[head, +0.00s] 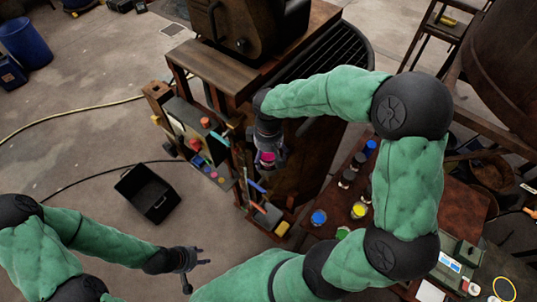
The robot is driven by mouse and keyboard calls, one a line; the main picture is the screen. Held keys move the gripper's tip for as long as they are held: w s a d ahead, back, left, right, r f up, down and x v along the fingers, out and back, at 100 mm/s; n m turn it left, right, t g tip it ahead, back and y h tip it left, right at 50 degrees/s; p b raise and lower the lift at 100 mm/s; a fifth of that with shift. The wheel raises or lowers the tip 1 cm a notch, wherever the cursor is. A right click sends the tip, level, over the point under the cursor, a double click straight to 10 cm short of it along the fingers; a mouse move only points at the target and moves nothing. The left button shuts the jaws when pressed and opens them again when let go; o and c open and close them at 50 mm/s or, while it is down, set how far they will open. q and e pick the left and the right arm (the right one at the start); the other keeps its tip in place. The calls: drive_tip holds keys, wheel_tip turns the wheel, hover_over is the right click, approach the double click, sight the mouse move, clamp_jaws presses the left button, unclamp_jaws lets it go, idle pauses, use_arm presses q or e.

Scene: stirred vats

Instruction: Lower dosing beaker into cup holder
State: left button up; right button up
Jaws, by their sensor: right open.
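A small beaker with bright pink contents (268,157) shows at the end of my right arm, beside the narrow wooden stand. My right gripper (268,148) is over and around the beaker, with its jaws open. The arm and gripper cover part of the beaker, and I cannot tell whether the fingers touch it. I cannot make out the cup holder; it may be hidden by the gripper and beaker. My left gripper (193,270) is open and empty, low over the floor at bottom left, far from the beaker.
A control panel with red buttons (210,165) stands left of the stand. Several jars, including a blue one (319,217) and a yellow one (359,210), stand on the brown table (460,205) at right. A black crate (147,192) lies on the open floor.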

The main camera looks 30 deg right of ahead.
wheel_tip(320, 180, up, 12)
idle(0.5)
drive_tip(key=shift+f, duration=0.15)
idle(0.4)
